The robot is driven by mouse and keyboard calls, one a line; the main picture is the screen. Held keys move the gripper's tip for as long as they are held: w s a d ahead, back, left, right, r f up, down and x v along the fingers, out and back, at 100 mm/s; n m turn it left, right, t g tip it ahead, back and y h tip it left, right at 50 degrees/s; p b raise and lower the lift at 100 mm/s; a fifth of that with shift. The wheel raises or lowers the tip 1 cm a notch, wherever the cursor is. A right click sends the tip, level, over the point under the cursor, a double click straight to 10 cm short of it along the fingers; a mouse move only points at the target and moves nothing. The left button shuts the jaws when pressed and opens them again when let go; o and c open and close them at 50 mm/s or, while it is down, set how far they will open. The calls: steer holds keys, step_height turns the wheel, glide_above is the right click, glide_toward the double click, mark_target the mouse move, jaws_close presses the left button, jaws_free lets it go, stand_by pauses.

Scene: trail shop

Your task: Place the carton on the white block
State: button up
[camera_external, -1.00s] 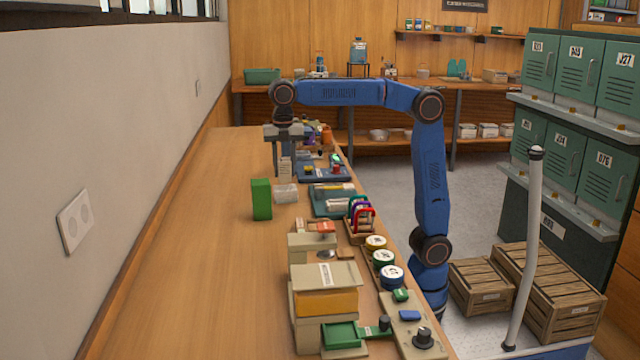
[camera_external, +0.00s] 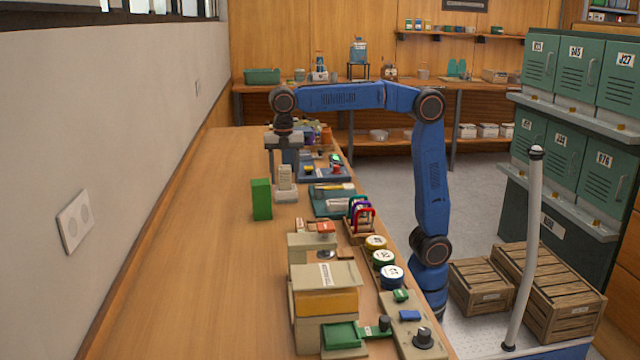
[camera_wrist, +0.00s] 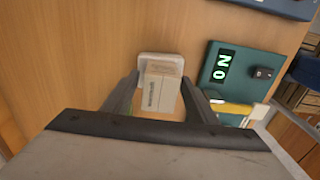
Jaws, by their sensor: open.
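The pale carton (camera_external: 285,178) stands upright and appears to rest on the white block (camera_external: 286,196). In the wrist view the carton (camera_wrist: 158,95) covers much of the block, and the block's far edge (camera_wrist: 160,59) shows beyond it. My gripper (camera_external: 284,178) points down over the block with its fingers spread around the carton. In the wrist view my gripper (camera_wrist: 159,92) has one finger on each side of the carton, with small gaps showing.
A green box (camera_external: 261,199) stands close to the left of the block. A teal panel (camera_wrist: 232,75) lies to the right in the wrist view. A rack with colored rings (camera_external: 361,218) and beige boxes (camera_external: 324,290) stand nearer the camera. The left of the bench is clear.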

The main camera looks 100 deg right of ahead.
mark_target(285, 167)
step_height(285, 167, up, 12)
steer(key=shift+r, duration=0.1)
stand_by(0.5)
steer(key=shift+s, duration=0.1)
